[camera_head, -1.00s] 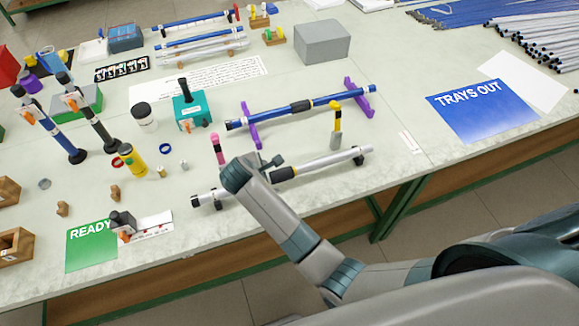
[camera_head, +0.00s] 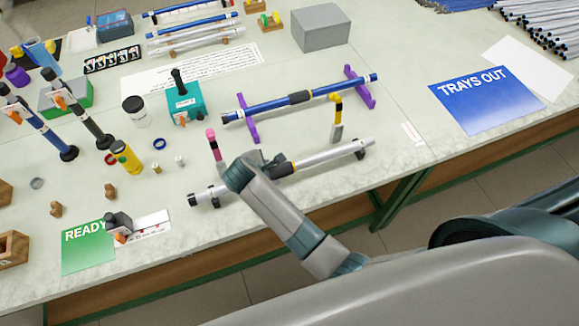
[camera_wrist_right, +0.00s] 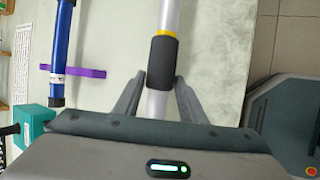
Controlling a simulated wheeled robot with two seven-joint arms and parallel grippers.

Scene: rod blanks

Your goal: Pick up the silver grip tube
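The silver grip tube (camera_head: 325,156) lies along the front of the table on small black supports, with a black grip and a thin yellow band near its middle. My right gripper (camera_head: 268,160) is over the tube, just left of the black grip. In the right wrist view the tube (camera_wrist_right: 170,16) runs away from the gripper. My left gripper is not in view.
A blue tube (camera_head: 332,91) lies behind on purple supports (camera_head: 250,130). A pink-topped upright piece (camera_head: 215,147) and a yellow-topped one (camera_head: 337,118) stand close by. A teal box (camera_head: 186,105) is farther back. The table right of the silver tube is mostly clear.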

